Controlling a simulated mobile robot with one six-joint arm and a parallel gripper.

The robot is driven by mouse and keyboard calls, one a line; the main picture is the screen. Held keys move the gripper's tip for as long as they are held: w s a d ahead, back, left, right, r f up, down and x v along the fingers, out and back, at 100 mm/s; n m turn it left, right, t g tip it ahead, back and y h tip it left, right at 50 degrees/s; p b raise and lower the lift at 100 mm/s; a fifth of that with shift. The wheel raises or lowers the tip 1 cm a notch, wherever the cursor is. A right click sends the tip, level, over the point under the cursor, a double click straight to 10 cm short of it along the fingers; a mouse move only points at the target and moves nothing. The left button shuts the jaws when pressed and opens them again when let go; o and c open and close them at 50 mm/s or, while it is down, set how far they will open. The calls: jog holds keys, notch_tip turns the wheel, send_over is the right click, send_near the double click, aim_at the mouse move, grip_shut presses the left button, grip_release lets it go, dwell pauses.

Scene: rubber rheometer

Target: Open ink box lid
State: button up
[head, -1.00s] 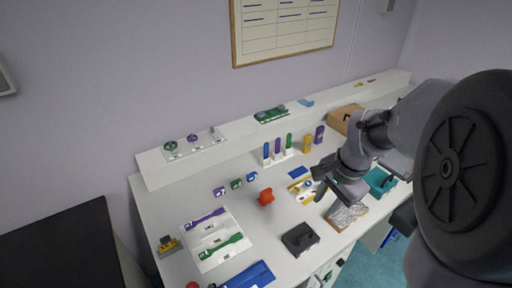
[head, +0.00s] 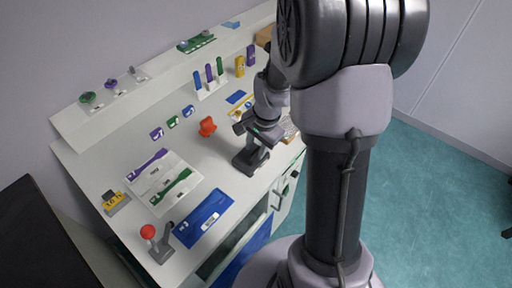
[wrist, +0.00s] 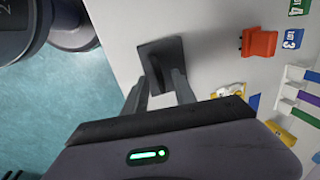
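The ink box looks to be the small black box (head: 249,161) near the front edge of the white bench in the head view. Its lid looks shut, but I cannot make out the seam. In the wrist view the dark box (wrist: 164,47) lies just beyond my fingertips. My gripper (wrist: 160,80) is open, its two fingers apart and nothing held between them. In the head view my gripper (head: 258,141) is right above and behind the box and partly hides it. I cannot tell whether the fingers touch the box.
A red-orange object (head: 207,127) stands left of the box; it also shows in the wrist view (wrist: 259,42). A blue mat (head: 204,218) and a lever with a red ball (head: 148,232) are at the front left. A rack of coloured pieces (head: 210,82) stands behind.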

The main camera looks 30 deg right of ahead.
grip_shut()
dwell(1.3)
